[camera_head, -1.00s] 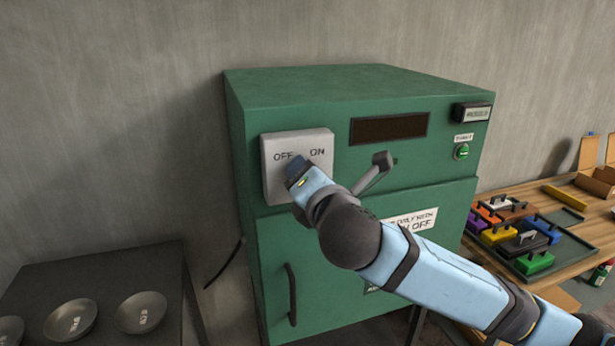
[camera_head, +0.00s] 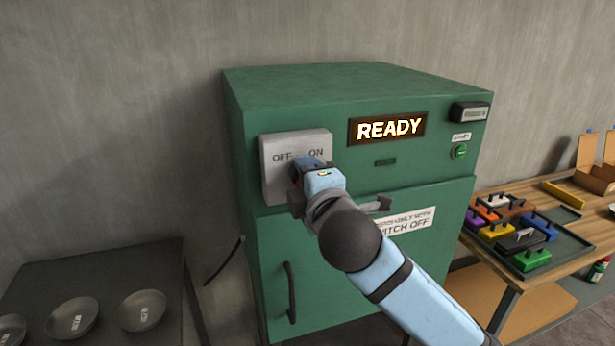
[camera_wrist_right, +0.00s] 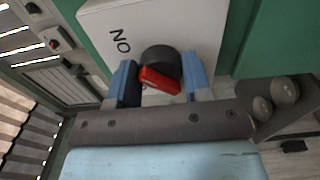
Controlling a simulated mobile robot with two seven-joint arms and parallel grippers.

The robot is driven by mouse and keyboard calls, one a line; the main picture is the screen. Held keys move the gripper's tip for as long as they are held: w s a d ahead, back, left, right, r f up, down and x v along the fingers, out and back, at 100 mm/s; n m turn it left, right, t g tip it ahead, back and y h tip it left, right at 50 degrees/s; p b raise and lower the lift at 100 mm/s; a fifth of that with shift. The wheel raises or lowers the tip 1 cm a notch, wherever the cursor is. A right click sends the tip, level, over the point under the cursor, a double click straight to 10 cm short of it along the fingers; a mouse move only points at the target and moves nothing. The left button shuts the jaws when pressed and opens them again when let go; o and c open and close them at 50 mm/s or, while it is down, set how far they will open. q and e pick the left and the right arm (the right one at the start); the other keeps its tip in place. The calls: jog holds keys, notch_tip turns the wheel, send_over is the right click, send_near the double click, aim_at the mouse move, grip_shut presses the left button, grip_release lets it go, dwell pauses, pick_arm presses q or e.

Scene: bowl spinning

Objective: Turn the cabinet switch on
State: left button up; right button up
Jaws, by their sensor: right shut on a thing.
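The green cabinet (camera_head: 360,95) stands against the wall. On its front is a pale switch plate (camera_head: 280,165) marked OFF at left and ON at right. My right gripper (camera_head: 308,180) is at the plate's lower part and hides most of the switch in the head view. In the right wrist view, the switch (camera_wrist_right: 160,78) shows a dark round base and a red handle. My right gripper (camera_wrist_right: 162,82) has its blue fingers on either side of the red handle, shut on it. The cabinet display (camera_head: 388,129) is lit and reads READY. My left gripper is not in view.
A lever (camera_head: 378,204) sits on the cabinet front beside my right wrist, above a partly hidden sign. A cabinet door handle (camera_head: 290,292) is lower left. A dark table (camera_head: 100,265) with bowls stands left.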

dwell(0.5)
jog(key=o, duration=0.9)
jog(key=shift+s, duration=0.1)
jog(key=b+v, duration=0.2)
jog(key=v, duration=1.1)
jog(key=shift+s+d, duration=0.15)
jog(key=shift+s, duration=0.15)
